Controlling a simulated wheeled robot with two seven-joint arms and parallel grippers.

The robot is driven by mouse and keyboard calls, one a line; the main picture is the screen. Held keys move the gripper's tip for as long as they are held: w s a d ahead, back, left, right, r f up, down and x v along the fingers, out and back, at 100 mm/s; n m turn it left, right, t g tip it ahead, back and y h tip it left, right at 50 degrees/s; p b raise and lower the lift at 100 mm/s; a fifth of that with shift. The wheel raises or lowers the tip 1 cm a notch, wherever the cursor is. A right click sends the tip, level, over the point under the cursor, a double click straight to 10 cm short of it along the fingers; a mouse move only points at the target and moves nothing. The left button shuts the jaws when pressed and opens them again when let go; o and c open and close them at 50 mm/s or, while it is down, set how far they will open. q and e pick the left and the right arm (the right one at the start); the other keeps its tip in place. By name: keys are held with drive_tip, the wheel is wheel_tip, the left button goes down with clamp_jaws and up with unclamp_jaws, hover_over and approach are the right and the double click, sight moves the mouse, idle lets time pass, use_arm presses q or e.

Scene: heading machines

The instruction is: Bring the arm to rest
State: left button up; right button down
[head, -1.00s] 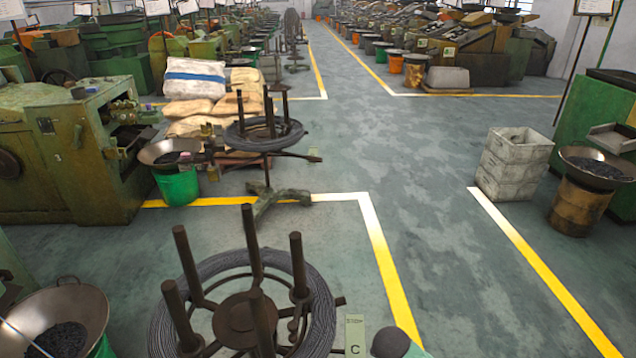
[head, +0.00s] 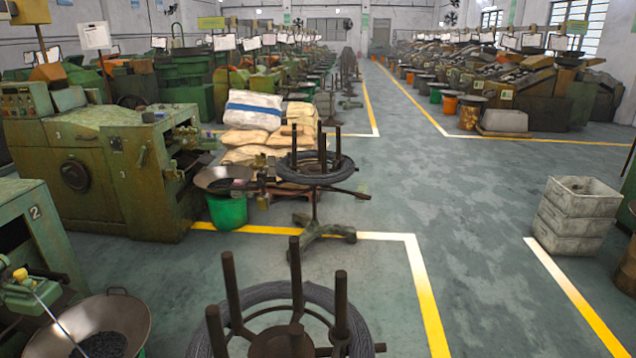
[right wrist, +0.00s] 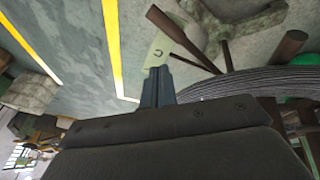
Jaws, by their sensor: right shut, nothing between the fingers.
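My right gripper (right wrist: 157,76) shows in the right wrist view with its two dark fingers pressed together and nothing between them. It points toward the floor beside a wire-coil stand. A pale green card (right wrist: 159,50) with a letter on it appears just beyond the fingertips; I cannot tell the distance between them. Neither gripper shows in the head view, and my left gripper is in neither view.
A wire coil (head: 252,293) on a stand with upright posts is close in front; its coil (right wrist: 235,86) is right of my right gripper. Another coil stand (head: 316,228) is behind it. Green machines (head: 110,160) line the left. Crates (head: 577,215) stand right. The aisle floor (head: 460,200) is clear.

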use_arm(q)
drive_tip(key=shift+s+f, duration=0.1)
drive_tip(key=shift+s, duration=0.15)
use_arm(e)
drive_tip(key=s+a+f+m+g+y, duration=0.1)
drive_tip(key=s+a+f, duration=0.1)
drive_tip(key=s, duration=0.7)
drive_tip(key=s+a+f+m+g+y, duration=0.1)
drive_tip(key=s+a+f+g, duration=0.1)
drive_tip(key=s, duration=0.7)
drive_tip(key=shift+s+a+f+m, duration=0.15)
drive_tip(key=shift+a+f+m, duration=0.15)
drive_tip(key=shift+a+f, duration=0.45)
